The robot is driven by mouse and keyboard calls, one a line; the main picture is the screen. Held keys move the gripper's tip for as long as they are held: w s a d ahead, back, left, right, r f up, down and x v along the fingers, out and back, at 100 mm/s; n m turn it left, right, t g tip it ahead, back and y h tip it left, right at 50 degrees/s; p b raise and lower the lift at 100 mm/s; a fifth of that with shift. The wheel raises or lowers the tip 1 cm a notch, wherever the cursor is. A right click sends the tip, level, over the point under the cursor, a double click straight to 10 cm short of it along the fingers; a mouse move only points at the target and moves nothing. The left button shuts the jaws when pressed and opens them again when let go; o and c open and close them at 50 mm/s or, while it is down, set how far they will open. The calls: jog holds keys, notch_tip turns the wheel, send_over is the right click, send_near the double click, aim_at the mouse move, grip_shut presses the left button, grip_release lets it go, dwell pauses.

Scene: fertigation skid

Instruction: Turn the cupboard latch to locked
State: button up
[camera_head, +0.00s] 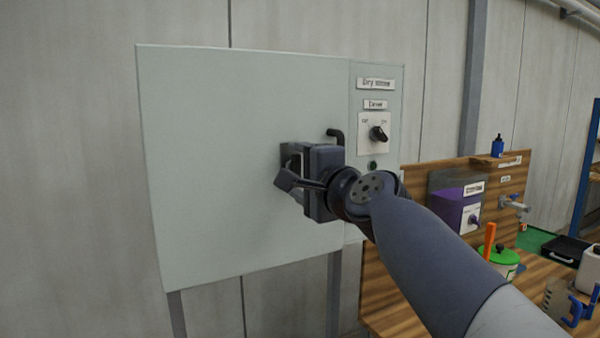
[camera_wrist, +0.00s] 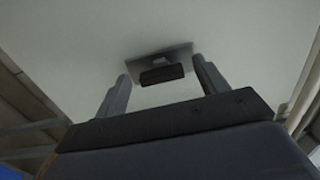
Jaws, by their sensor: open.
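The pale grey cupboard (camera_head: 230,130) fills the middle of the head view, with its door shut. The cupboard latch shows in the wrist view as a dark bar-shaped knob (camera_wrist: 162,75) on a metal plate (camera_wrist: 180,53). The knob lies roughly crosswise in that picture. My gripper (camera_head: 296,168) is in front of the door's right part and covers most or all of the latch in the head view. In the wrist view my gripper (camera_wrist: 161,82) is open, one finger on each side of the knob. I see gaps beside the knob; contact does not show.
A black hooked handle (camera_head: 336,135) projects just above my gripper. A rotary switch (camera_head: 378,133) and labels are on the cupboard's right panel. A wooden bench (camera_head: 390,300) with a purple box (camera_head: 457,208) and green-lidded pot (camera_head: 497,256) stands at right. The door's left part is clear.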

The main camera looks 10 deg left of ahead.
jog(key=shift+s+d, duration=0.1)
jog(key=b+v, duration=0.2)
jog(key=v, duration=0.8)
jog(key=shift+s+d+b, duration=0.15)
jog(key=shift+s+b, duration=0.1)
jog(key=shift+b, duration=0.05)
jog(key=shift+w, duration=0.1)
jog(key=p+x, duration=0.2)
jog(key=x, duration=0.8)
jog(key=shift+w+a+p, duration=0.25)
jog(key=shift+p, duration=0.15)
